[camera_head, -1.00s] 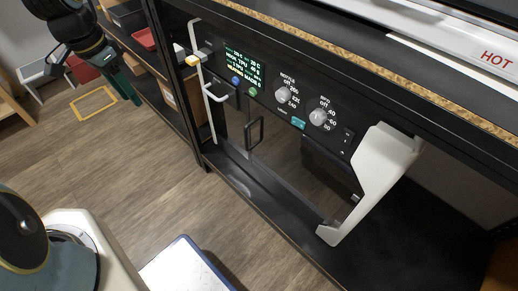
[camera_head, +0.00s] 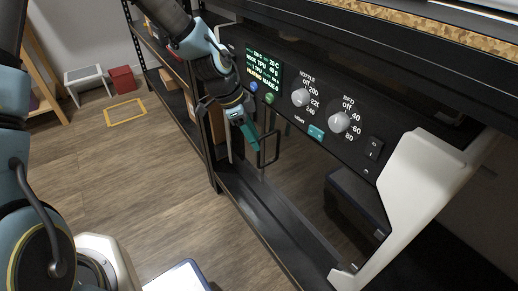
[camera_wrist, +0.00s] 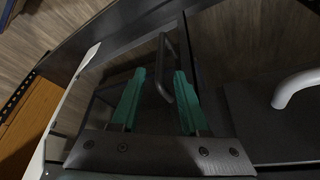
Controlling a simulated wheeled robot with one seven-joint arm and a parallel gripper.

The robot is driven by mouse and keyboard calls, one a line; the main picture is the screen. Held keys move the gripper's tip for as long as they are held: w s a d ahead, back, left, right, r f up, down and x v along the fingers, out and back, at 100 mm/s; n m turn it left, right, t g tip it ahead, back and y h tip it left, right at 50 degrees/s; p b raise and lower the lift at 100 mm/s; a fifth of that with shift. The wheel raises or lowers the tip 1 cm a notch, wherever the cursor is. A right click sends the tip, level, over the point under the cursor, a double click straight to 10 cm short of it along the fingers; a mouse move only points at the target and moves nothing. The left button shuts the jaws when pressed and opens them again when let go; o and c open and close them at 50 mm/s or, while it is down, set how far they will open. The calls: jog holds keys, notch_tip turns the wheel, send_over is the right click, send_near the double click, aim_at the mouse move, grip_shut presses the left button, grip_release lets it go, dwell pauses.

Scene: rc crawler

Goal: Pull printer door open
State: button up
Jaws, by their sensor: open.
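The printer (camera_head: 405,200) has a white and black housing, with its dark glass door (camera_head: 305,185) closed below the control panel. A black bar handle (camera_head: 268,150) sits upright at the door's left part. My gripper (camera_head: 254,143) is open with teal fingers, just left of the handle and close to it. In the wrist view, my gripper (camera_wrist: 159,72) is open, and the handle (camera_wrist: 166,75) lies near the right finger, toward the gap between the fingers. I cannot tell whether they touch.
The control panel (camera_head: 300,97) with knobs and a green screen is above the door. The printer stands in a black shelf (camera_head: 265,215) with a worktop overhead. A white curved handle (camera_wrist: 292,86) shows at right in the wrist view.

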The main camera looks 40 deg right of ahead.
aim_at(259, 165)
jog(key=shift+x, duration=1.9)
jog(key=shift+c, duration=0.4)
grip_shut()
